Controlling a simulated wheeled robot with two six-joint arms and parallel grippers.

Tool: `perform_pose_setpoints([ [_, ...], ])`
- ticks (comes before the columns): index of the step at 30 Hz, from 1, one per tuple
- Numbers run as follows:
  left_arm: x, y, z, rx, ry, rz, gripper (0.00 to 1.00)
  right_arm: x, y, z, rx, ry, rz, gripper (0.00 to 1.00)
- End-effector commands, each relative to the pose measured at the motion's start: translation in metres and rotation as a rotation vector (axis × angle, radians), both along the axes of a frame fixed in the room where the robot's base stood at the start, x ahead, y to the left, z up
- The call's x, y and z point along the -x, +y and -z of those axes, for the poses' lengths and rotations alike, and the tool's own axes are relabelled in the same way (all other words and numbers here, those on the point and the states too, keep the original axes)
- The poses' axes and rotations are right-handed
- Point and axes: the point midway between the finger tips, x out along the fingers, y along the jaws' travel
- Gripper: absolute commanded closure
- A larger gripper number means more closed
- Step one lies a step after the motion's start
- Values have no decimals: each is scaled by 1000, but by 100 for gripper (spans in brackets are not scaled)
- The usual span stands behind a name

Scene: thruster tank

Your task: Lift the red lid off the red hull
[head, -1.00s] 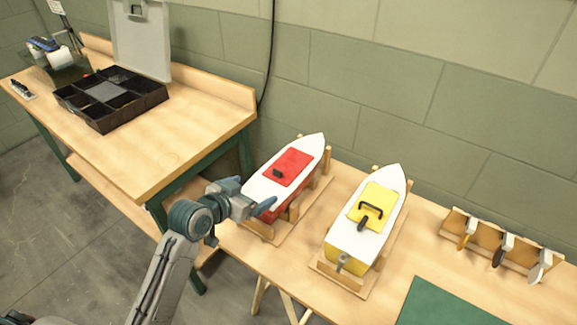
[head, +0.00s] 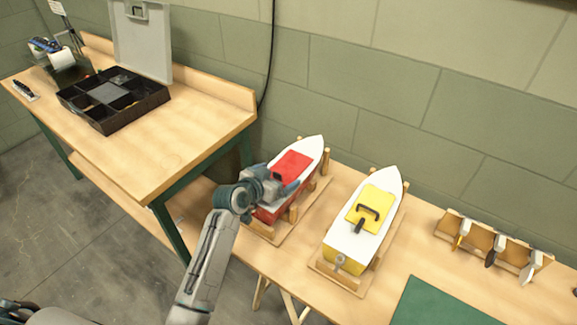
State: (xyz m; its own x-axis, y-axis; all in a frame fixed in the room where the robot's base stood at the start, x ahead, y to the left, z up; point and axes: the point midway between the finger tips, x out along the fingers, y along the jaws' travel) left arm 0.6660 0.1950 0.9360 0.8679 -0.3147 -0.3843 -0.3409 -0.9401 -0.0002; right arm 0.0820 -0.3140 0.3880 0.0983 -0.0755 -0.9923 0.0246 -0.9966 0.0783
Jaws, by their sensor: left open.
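The red hull (head: 268,216) with a white deck rests in a wooden cradle on the right-hand bench. The red lid (head: 294,164) lies on its deck. My left gripper (head: 283,184) is open and sits over the rear part of the deck, at the near end of the lid. It covers the lid's dark handle and the stern, so I cannot tell whether the fingers are around the handle or touching it. My right gripper is out of view.
A yellow hull (head: 346,262) with a yellow lid (head: 372,205) stands in a cradle to the right. A wooden rack (head: 480,236) and a green mat (head: 440,305) lie farther right. A black compartment box (head: 118,118) is on the left bench.

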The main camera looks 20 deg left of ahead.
Motion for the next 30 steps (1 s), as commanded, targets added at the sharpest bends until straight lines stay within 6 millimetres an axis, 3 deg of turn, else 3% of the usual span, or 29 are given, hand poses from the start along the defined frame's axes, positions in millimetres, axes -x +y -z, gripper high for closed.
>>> perform_pose_setpoints([
  [7,-1,0,1,-1,-1,0,0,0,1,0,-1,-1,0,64],
  [14,-1,0,1,-1,0,0,42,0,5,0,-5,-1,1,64],
  [30,-4,1,-7,-1,-1,-3,43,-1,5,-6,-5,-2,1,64],
])
